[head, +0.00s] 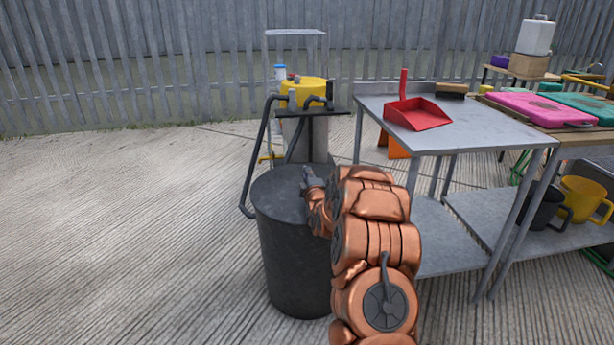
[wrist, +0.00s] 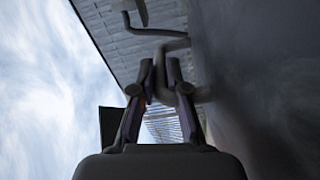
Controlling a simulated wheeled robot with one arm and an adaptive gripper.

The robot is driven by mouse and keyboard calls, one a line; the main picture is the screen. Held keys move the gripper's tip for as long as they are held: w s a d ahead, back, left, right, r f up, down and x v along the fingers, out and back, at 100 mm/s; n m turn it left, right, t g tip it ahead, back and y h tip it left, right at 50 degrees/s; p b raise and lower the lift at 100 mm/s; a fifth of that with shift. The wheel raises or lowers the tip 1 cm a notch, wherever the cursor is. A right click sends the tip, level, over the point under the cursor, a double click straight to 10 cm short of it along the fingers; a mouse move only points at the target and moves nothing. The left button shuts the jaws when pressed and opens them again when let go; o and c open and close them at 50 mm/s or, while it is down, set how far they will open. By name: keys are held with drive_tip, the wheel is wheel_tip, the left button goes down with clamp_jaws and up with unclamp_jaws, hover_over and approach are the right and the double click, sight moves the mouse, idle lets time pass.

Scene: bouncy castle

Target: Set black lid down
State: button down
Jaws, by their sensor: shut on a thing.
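The black lid (head: 279,186) is a dark round disc, lying level at the top of a black bin (head: 290,255) in the head view. I cannot make out a gap between lid and bin. My gripper (head: 311,182) is over the lid's right half, reaching in from the right, and is shut on the lid. In the wrist view my gripper (wrist: 160,68) has its fingers close together, beside a broad dark surface (wrist: 262,80) that looks like the lid's top. A curved grey piece at the fingers may be its handle; the grip itself is partly hidden.
A cleaning cart (head: 303,92) with black handles stands just behind the bin. To the right is a metal table (head: 465,128) with a red dustpan (head: 417,114); pink and teal cases lie beyond. The paved ground to the left is clear. A metal fence closes the back.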

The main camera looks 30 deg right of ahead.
drive_tip(key=shift+f, duration=0.45)
drive_tip(key=c, duration=1.1)
unclamp_jaws()
drive_tip(key=shift+s, duration=0.1)
drive_tip(key=shift+v, duration=5.9)
drive_tip(key=shift+r, duration=0.1)
